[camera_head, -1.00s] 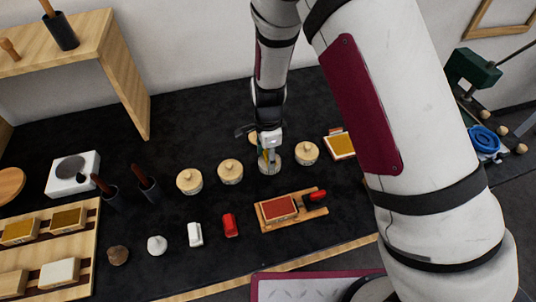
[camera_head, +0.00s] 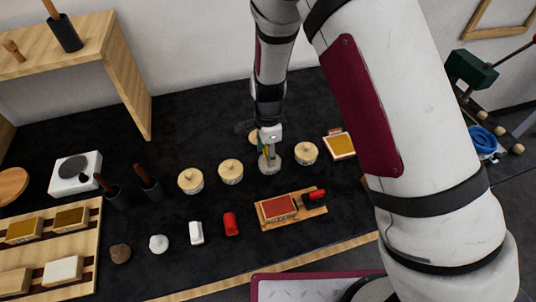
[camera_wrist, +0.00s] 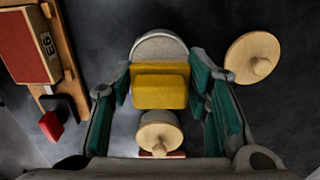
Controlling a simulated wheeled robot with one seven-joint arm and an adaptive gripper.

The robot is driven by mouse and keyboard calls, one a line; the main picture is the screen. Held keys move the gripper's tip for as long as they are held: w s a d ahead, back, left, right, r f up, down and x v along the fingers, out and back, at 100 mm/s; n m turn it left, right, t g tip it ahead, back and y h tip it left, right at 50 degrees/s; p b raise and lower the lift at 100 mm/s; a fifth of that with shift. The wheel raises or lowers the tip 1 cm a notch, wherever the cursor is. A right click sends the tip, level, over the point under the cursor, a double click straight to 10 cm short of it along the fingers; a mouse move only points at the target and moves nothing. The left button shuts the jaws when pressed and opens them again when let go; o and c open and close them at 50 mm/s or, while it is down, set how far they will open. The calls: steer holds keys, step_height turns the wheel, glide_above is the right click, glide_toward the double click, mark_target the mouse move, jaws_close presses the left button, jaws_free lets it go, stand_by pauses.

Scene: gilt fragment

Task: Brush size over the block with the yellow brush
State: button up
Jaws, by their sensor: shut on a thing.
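My gripper (camera_head: 268,152) is low over an open pale pot (camera_head: 270,169) in the row of pots. In the wrist view its teal fingers (camera_wrist: 162,92) are on both sides of the yellow brush (camera_wrist: 160,87) and shut on it. The pot's pale rim (camera_wrist: 158,42) shows behind the brush; whether the brush tip is inside the pot is hidden. The block (camera_head: 279,208), with a red top, lies on a wooden board in front and to the right of the pot. It also shows in the wrist view (camera_wrist: 24,46), apart from the brush.
Lidded pots stand left (camera_head: 230,171) and right (camera_head: 306,152) of the open pot. A red-and-black tool (camera_head: 315,195) lies at the board's right end. White (camera_head: 196,233) and red (camera_head: 231,223) small items stand left of the board.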

steer(key=shift+r+p, duration=0.85)
steer(key=shift+r, duration=1.8)
steer(key=w+d+r+n+b, duration=0.1)
steer(key=w+d+n, duration=0.3)
steer(key=d+n, duration=0.3)
steer(key=w+d+r+n, duration=0.2)
steer(key=w+d+n, duration=0.3)
steer(key=d, duration=0.6)
steer(key=n, duration=0.2)
steer(key=shift+d+n+b, duration=0.2)
steer(key=shift+n+b, duration=0.15)
steer(key=shift+n, duration=0.05)
